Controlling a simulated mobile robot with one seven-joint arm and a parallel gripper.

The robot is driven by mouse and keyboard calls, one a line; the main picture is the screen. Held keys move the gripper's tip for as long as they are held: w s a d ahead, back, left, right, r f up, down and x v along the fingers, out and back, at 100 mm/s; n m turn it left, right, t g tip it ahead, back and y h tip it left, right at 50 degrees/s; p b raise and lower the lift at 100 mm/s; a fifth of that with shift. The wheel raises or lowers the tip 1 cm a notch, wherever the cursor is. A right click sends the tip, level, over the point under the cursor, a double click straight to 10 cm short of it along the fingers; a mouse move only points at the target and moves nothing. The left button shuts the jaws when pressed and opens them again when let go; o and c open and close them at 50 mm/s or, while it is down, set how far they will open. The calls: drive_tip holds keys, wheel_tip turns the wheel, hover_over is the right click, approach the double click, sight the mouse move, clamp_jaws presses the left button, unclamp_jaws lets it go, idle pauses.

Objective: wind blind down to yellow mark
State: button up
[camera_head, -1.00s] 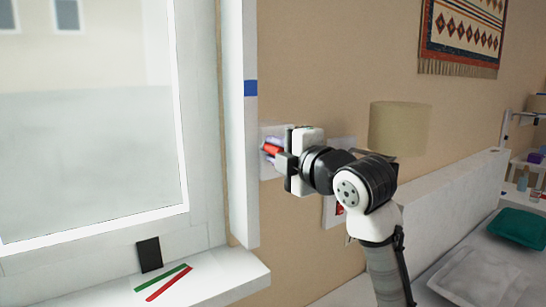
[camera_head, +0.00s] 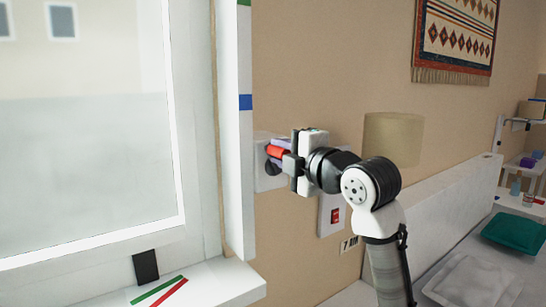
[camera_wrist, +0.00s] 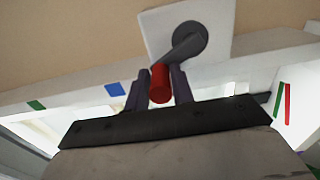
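A crank with a red handle (camera_head: 277,152) is mounted on a white wall plate (camera_head: 264,180) right of the window frame. In the wrist view a grey crank arm (camera_wrist: 184,48) runs from a round hub to the red handle (camera_wrist: 160,84). My gripper (camera_wrist: 160,88) has one dark finger close on each side of the handle and appears shut on it. My gripper also shows in the head view (camera_head: 284,161). A blue mark (camera_head: 246,102) and a green mark (camera_head: 243,2) are on the white upright. I see no yellow mark, and I cannot make out the blind's edge.
A red switch (camera_head: 335,215) sits on a wall plate just below my wrist. A lampshade (camera_head: 393,138) stands behind my arm. The sill (camera_head: 215,283) carries green and red strips and a black piece (camera_head: 146,266). A patterned hanging (camera_head: 455,40) is at upper right.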

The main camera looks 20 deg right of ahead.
drive_tip(key=shift+w+d+r, duration=0.15)
drive_tip(key=shift+d+r, duration=0.05)
drive_tip(key=shift+d, duration=0.25)
drive_tip(key=shift+w+d+r, duration=0.1)
drive_tip(key=shift+w+d, duration=0.1)
drive_tip(key=shift+d, duration=0.25)
idle(0.8)
drive_tip(key=o, duration=0.7)
drive_tip(key=shift+s+d, duration=0.1)
drive_tip(key=b+v, duration=0.1)
drive_tip(key=v, duration=0.6)
drive_tip(key=shift+s+b, duration=0.35)
drive_tip(key=shift+d, duration=0.1)
